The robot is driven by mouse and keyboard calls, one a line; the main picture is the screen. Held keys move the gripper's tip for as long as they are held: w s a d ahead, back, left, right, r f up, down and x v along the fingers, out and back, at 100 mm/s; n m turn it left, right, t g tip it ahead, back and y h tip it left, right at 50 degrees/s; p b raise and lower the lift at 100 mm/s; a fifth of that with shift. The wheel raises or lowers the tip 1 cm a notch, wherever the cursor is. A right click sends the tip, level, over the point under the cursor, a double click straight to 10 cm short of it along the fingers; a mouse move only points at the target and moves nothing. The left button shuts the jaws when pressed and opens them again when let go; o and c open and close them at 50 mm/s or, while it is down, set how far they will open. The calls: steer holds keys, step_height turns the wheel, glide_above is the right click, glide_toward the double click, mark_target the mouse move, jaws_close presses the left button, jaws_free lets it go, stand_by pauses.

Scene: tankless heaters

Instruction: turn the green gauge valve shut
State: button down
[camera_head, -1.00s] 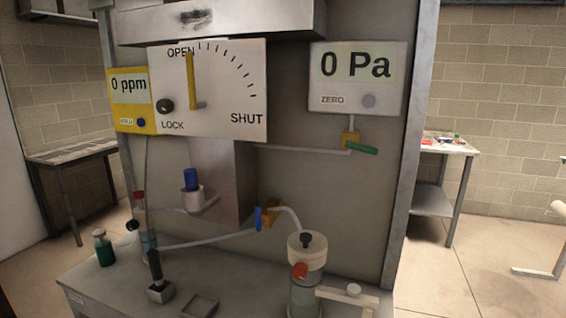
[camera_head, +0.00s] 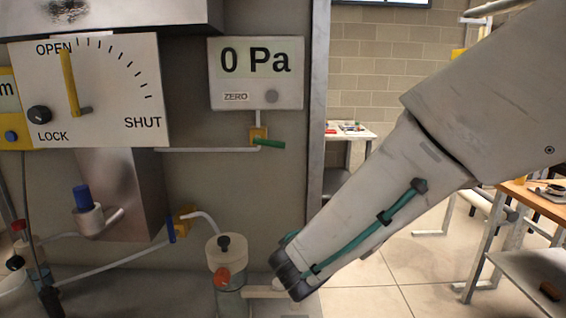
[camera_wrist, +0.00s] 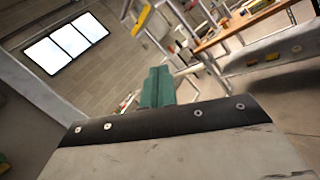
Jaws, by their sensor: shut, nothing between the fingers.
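The green gauge valve (camera_head: 270,144) is in the head view, just below the 0 Pa gauge (camera_head: 256,74). Its green handle sticks out to the right from a small yellow body, roughly in line with the pale pipe coming from the left. My gripper (camera_wrist: 157,84) shows in the wrist view as two teal fingers shut together with nothing between them. It points towards the room, and I cannot make out the valve in that view. My arm crosses the right side of the head view, to the right of and below the valve; the fingers cannot be made out there.
A dial panel (camera_head: 98,92) with a yellow pointer near OPEN is left of the gauge. A blue-handled valve (camera_head: 172,229) and a capped vessel (camera_head: 226,252) are below. A metal post (camera_head: 317,120) stands right of the valve. A wooden-topped table (camera_head: 536,200) is at far right.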

mark_target(269, 143)
steer(key=w+a+f+n+t+y, duration=0.1)
steer(key=a+f+n+t+y, duration=0.1)
steer(key=a+n+t+y, duration=0.7)
steer(key=w+a+f+n+t+y, duration=0.2)
steer(key=a+n+t+y, duration=0.2)
steer(key=a, duration=1)
steer(key=s+d+r+x, duration=0.1)
steer(key=r+x, duration=0.1)
steer(key=x, duration=1)
steer(key=shift+s, duration=0.35)
